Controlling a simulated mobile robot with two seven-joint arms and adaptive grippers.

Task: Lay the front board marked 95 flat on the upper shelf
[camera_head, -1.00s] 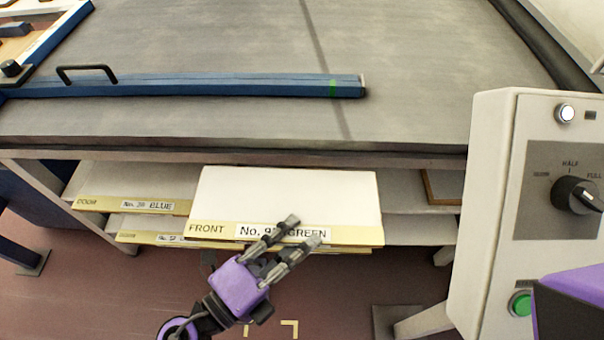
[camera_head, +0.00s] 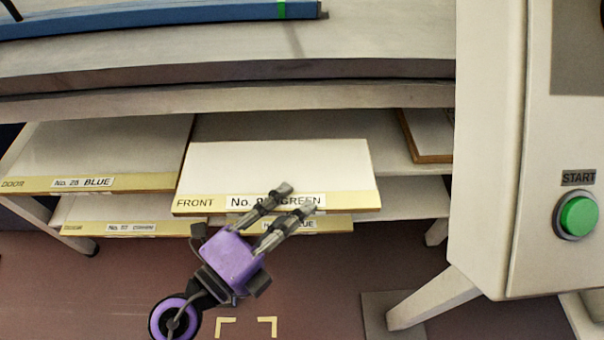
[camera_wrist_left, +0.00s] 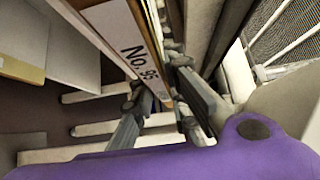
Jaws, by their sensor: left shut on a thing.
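The front board (camera_head: 280,162) is white with a yellow front strip lettered FRONT, No. 9-something and GREEN. Its label reads No. 95 in the left wrist view (camera_wrist_left: 132,45). My left gripper (camera_head: 293,198) is shut on the board's front edge, its fingers covering part of the label. The board looks roughly level at the mouth of the upper shelf (camera_head: 400,183), its front edge sticking out. I cannot tell whether it touches the shelf. My right gripper is not in view.
A board marked No. 28 BLUE (camera_head: 100,150) lies left on the upper shelf. A brown-edged board (camera_head: 428,135) lies at the right. Lower boards (camera_head: 110,215) sit below. The tabletop (camera_head: 220,60) overhangs the shelves. A control box (camera_head: 500,150) with a green START button stands at right.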

